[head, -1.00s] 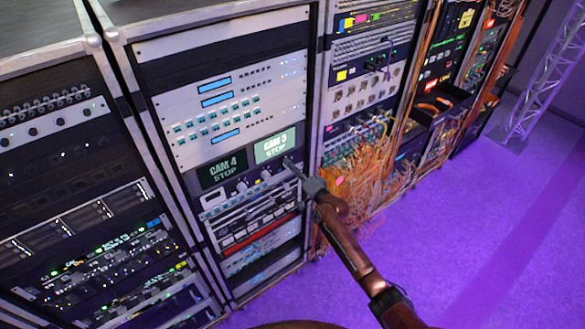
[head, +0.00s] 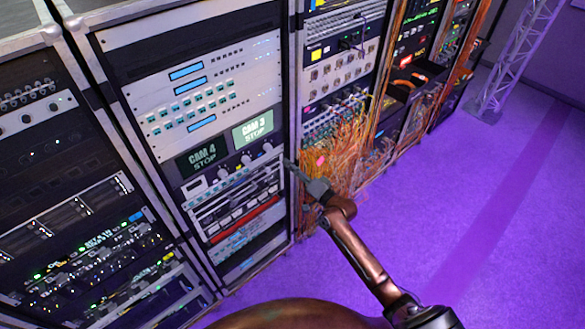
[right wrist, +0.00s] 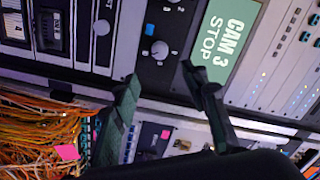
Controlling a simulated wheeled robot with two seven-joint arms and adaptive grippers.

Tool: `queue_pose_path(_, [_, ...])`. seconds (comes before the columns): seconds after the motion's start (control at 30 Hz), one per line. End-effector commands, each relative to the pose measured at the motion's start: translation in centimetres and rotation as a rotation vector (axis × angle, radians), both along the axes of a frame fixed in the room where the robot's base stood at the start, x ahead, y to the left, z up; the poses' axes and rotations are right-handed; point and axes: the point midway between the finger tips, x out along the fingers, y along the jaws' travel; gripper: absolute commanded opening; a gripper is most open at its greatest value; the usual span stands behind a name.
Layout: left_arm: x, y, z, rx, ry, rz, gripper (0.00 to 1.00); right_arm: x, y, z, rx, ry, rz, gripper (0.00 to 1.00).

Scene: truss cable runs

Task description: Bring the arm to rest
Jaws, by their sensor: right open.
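My right gripper (head: 290,165) is in front of the right edge of the middle rack, to the right of and below the green CAM 3 STOP screen (head: 253,129). In the right wrist view its two dark fingers are spread apart with nothing between them, so it is open (right wrist: 160,76). The CAM 3 STOP screen (right wrist: 225,36) and a round knob (right wrist: 160,49) show beyond the fingertips. A CAM 4 STOP screen (head: 202,158) sits left of the first screen. My left gripper is not in view.
Racks stand in a row along the left and back. Orange cables (head: 340,150) hang loosely from the rack just right of my gripper. A lattice truss (head: 515,60) stands at the far right. The purple floor (head: 480,200) is open on the right.

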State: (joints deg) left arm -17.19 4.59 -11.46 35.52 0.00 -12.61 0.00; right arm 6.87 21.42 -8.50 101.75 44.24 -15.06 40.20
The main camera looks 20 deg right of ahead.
Motion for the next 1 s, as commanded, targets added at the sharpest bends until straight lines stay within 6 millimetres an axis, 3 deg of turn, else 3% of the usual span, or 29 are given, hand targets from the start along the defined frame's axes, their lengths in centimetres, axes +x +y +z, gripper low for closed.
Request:
queue_pose_path(0.5, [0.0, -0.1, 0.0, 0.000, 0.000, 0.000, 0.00, -0.2, 0.0, 0.0, 0.000, 0.000, 0.000, 0.41])
queue_pose_path(0.63, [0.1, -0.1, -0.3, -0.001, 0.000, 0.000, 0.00, -0.3, -0.4, -1.9, -0.018, 0.019, -0.010, 0.41])
queue_pose_path(0.77, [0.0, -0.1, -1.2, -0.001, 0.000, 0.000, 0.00, -1.0, -1.8, -8.0, -0.085, 0.081, -0.043, 0.41])
queue_pose_path(1.0, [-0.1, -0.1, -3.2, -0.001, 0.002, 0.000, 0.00, -5.4, -5.3, -24.6, -0.296, 0.264, -0.095, 0.41])
